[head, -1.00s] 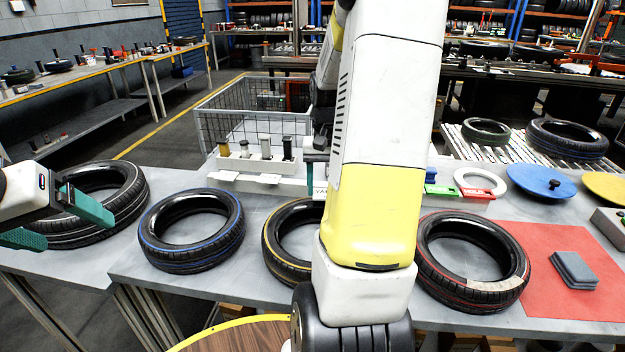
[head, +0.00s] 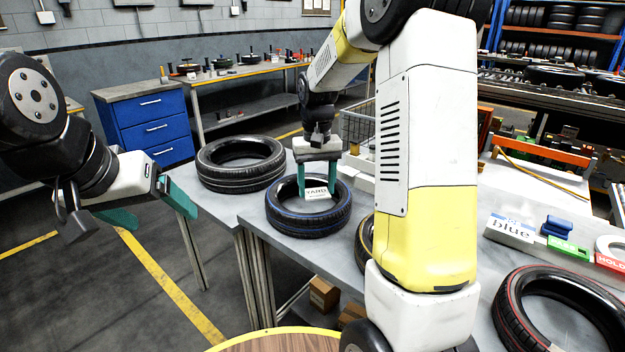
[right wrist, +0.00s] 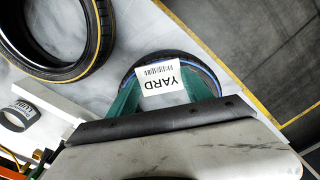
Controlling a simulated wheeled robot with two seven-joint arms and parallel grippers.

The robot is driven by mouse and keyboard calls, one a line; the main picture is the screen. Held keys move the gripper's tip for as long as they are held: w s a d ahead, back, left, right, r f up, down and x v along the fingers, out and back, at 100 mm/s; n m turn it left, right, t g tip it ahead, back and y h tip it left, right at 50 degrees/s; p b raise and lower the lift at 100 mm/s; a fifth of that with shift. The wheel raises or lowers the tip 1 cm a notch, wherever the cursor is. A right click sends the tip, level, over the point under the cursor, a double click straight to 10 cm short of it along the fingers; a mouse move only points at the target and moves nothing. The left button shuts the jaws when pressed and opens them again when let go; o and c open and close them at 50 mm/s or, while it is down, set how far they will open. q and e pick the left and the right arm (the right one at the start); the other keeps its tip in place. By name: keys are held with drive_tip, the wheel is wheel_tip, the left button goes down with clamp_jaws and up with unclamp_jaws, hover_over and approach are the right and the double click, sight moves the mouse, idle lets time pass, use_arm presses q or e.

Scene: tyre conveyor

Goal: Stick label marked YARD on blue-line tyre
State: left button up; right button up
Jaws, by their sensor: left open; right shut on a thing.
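The blue-line tyre (head: 309,222) lies flat on the grey table, left of the yellow-line tyre (head: 364,238). Whether the label touches the tyre cannot be told. My left gripper (head: 150,212) is open and empty, off to the left, away from the tyres.
A white-line tyre (head: 241,176) lies behind and left of the blue-line tyre. A red-line tyre (head: 520,308) is at the right. The floor at left is clear.

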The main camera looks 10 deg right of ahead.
sight(317, 214)
drive_tip(key=shift+d+f, duration=0.1)
drive_tip(key=shift+f, duration=2.9)
drive_tip(key=shift+f, duration=0.25)
drive_tip(key=o, duration=1.4)
drive_tip(key=shift+c, duration=0.2)
drive_tip(key=shift+r, duration=3.55)
